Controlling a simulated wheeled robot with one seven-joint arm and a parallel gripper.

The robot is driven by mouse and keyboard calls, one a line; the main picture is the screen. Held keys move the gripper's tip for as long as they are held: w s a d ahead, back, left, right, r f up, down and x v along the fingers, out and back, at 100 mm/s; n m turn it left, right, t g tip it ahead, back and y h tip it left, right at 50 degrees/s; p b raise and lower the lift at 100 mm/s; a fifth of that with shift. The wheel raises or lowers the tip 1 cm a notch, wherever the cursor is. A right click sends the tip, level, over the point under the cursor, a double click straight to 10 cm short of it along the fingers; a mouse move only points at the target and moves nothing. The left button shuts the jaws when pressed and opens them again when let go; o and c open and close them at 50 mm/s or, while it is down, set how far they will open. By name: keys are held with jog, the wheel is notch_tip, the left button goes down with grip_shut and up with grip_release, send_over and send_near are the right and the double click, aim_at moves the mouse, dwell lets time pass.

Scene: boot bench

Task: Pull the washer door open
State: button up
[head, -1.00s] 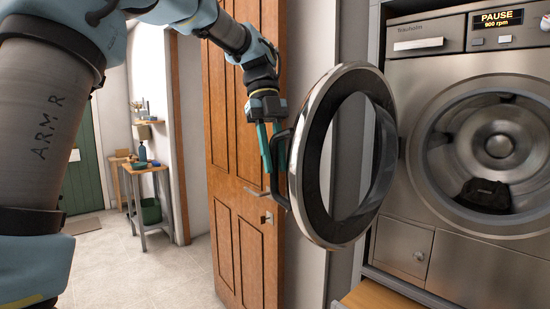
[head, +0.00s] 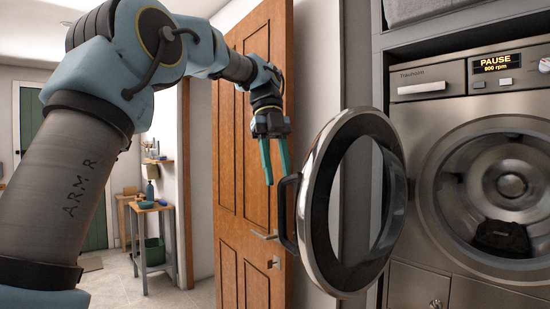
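The washer (head: 428,110) stands at the right with its round door (head: 312,205) swung wide open to the left. The door's dark handle (head: 284,212) is on its left rim. My gripper (head: 276,182) hangs with its two teal fingers pointing down, just above and left of the handle. The fingers are apart with nothing visible between them, and they look clear of the handle. Inside the drum opening lies a dark item (head: 500,237). The washer display (head: 496,63) reads PAUSE, 800 rpm.
A wooden panelled door (head: 232,200) stands behind my gripper, with a metal lever handle (head: 263,236). A small wooden table (head: 152,208) and a green door (head: 36,125) are farther back at the left. Floor is open there.

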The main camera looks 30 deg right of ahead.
jog(key=shift+v, duration=2.15)
jog(key=w+a+f+n+t, duration=0.1)
jog(key=w+a+f+n, duration=0.1)
jog(key=a+f+n, duration=0.35)
jog(key=w+a+f+n+t+h, duration=0.1)
jog(key=w+a+f+n, duration=0.25)
jog(key=f+n, duration=0.25)
jog(key=w+a+f+n+t, duration=0.1)
jog(key=a+f+n, duration=0.4)
jog(key=f+n, duration=0.1)
jog(key=s+a+f+n+t, duration=0.1)
jog(key=s+a+f+n, duration=0.3)
jog(key=a+f+n, duration=0.4)
jog(key=s+a+f+n+t, duration=0.2)
jog(key=s+a+f+n, duration=0.3)
jog(key=a+f+n, duration=0.3)
jog(key=a+n, duration=0.2)
jog(key=a, duration=0.2)
jog(key=shift+y, duration=0.3)
